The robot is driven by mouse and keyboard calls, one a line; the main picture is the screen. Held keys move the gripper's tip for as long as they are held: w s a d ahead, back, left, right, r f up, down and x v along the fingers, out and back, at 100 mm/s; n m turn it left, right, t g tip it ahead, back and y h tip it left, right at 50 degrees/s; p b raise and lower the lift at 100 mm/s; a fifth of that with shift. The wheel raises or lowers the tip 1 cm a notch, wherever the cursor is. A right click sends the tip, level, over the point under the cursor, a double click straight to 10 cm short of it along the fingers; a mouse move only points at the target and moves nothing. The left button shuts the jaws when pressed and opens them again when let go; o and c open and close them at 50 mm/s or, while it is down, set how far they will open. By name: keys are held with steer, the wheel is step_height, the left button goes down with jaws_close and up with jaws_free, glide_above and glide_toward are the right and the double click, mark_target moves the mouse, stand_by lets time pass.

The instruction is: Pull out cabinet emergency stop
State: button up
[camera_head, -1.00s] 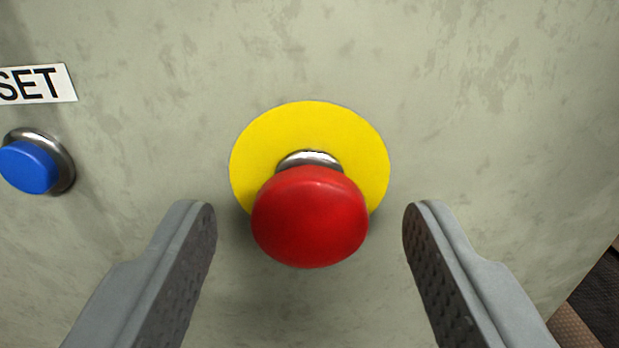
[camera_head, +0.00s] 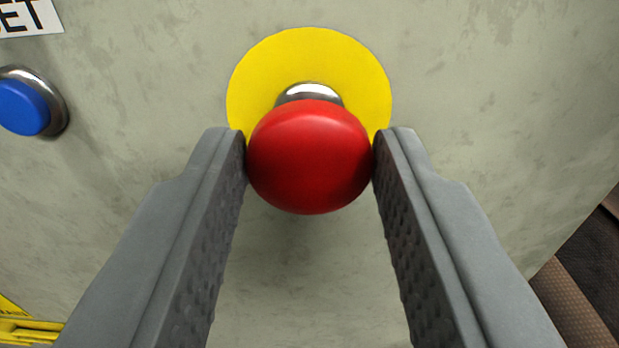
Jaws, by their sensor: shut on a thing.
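The red mushroom-head emergency stop (camera_head: 309,158) stands out from the cabinet face on a short metal collar (camera_head: 309,94). A round yellow disc (camera_head: 308,56) lies behind it on the panel. My gripper (camera_head: 309,150) is shut on the red head, with one finger touching its left side and one its right side near the fingertips. The lower part of the disc is hidden behind the red head and the fingertips.
The grey-green cabinet panel (camera_head: 500,90) fills most of the view. A blue button (camera_head: 24,107) in a metal ring sits at left, under a partly cut-off white label (camera_head: 28,17). Yellow parts (camera_head: 28,330) show at lower left. The panel's edge runs along the lower right.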

steer(key=o, duration=1.1)
steer(key=shift+s, duration=0.1)
steer(key=shift+c, duration=0.2)
steer(key=s, duration=1.7)
steer(key=shift+s, duration=0.2)
steer(key=s+r, duration=1.2)
steer(key=s, duration=0.4)
steer(key=s+r, duration=1.2)
steer(key=s, duration=0.4)
steer(key=shift+s+g, duration=0.3)
steer(key=shift+s, duration=0.1)
